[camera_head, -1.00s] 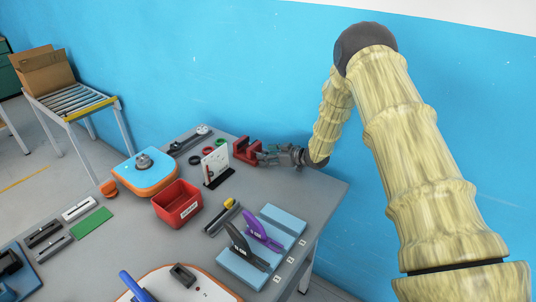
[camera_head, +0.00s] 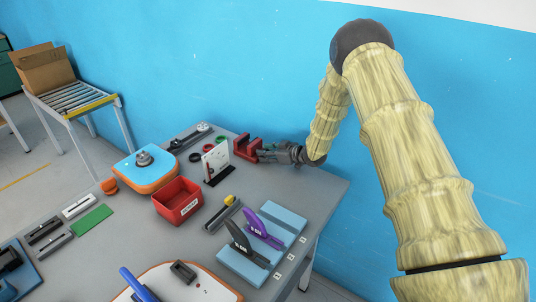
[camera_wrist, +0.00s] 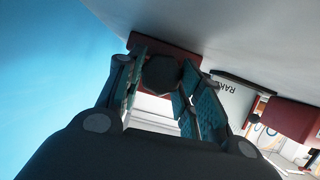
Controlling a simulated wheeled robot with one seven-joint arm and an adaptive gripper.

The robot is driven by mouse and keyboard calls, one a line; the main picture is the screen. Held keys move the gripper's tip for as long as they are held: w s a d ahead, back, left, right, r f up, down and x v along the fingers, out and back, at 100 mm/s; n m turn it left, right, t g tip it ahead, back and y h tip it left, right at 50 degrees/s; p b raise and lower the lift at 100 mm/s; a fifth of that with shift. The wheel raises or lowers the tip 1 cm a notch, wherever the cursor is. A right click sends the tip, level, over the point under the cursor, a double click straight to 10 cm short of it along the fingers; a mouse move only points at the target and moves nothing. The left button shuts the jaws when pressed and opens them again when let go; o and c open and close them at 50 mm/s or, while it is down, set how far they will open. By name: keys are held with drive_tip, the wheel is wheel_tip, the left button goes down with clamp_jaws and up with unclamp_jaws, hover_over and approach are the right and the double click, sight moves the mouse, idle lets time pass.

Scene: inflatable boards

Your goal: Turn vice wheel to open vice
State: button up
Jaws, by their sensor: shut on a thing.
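The red vice (camera_head: 247,148) stands near the back edge of the grey table, close to the blue wall. In the wrist view its red body (camera_wrist: 178,59) shows behind the fingers. The dark vice wheel (camera_wrist: 160,74) sits between the two teal finger pads of my gripper (camera_wrist: 163,85). My gripper also shows in the head view (camera_head: 268,151), at the right side of the vice, shut on the wheel. In the head view the wheel is hidden by the fingers.
A white sign in a stand (camera_head: 215,161) is just left of the vice. A red bin (camera_head: 177,201), a blue and orange board (camera_head: 145,170) and a light-blue stand (camera_head: 278,220) holding purple and black tools are nearer. The right table corner is clear.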

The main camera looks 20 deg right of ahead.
drive_tip(key=shift+f+n+t+h+b, duration=0.2)
drive_tip(key=shift+n+t+h+b, duration=0.3)
drive_tip(key=shift+b, duration=0.75)
drive_tip(key=shift+r+n+b, duration=0.2)
drive_tip(key=shift+n+b, duration=0.3)
drive_tip(key=shift+n, duration=0.1)
drive_tip(key=o, duration=1)
drive_tip(key=shift+o, duration=0.2)
drive_tip(key=shift+s, duration=0.1)
drive_tip(key=v, duration=1.1)
drive_tip(key=shift+s+d+r, duration=0.1)
drive_tip(key=shift+s+r, duration=0.1)
drive_tip(key=shift+s, duration=0.15)
